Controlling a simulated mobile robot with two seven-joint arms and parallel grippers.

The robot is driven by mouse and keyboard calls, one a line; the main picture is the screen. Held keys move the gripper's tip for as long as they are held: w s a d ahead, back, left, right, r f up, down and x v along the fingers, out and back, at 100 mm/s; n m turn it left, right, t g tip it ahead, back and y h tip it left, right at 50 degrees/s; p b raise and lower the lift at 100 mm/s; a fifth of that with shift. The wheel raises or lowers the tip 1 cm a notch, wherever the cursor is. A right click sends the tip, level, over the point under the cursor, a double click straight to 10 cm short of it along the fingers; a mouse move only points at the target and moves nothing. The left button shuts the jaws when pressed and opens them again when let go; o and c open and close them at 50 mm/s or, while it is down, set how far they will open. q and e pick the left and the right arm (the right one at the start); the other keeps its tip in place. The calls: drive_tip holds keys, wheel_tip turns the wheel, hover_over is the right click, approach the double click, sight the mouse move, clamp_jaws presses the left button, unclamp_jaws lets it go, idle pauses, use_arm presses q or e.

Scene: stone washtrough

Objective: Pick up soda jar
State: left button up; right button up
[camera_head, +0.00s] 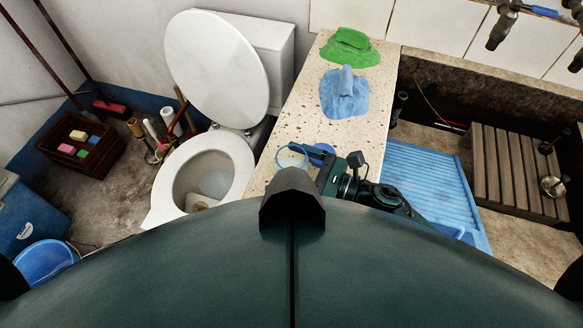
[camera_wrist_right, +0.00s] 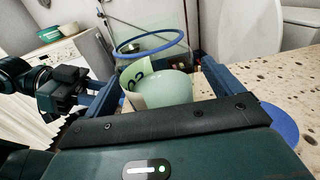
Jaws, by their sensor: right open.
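The soda jar (camera_head: 291,158) is a clear jar with a blue rim, standing on the speckled counter just left of my right gripper (camera_head: 328,170). In the right wrist view the jar (camera_wrist_right: 150,47) is open on top, with a partly visible label and something pale green low in it. It shows between the two fingers of my right gripper (camera_wrist_right: 157,68), which are apart. I cannot tell how far the jar reaches in between them. A round blue lid (camera_head: 321,153) lies beside the jar; it also shows in the right wrist view (camera_wrist_right: 281,122). My left gripper is not in view.
The speckled counter (camera_head: 298,110) carries a blue cloth (camera_head: 344,94) and a green cloth (camera_head: 350,47) farther back. A toilet (camera_head: 217,150) stands left of it. A trough with a blue washboard (camera_head: 430,180) and a wooden rack (camera_head: 515,165) lies right.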

drive_tip(key=c, duration=1.2)
drive_tip(key=shift+c, duration=0.3)
drive_tip(key=shift+r, duration=0.1)
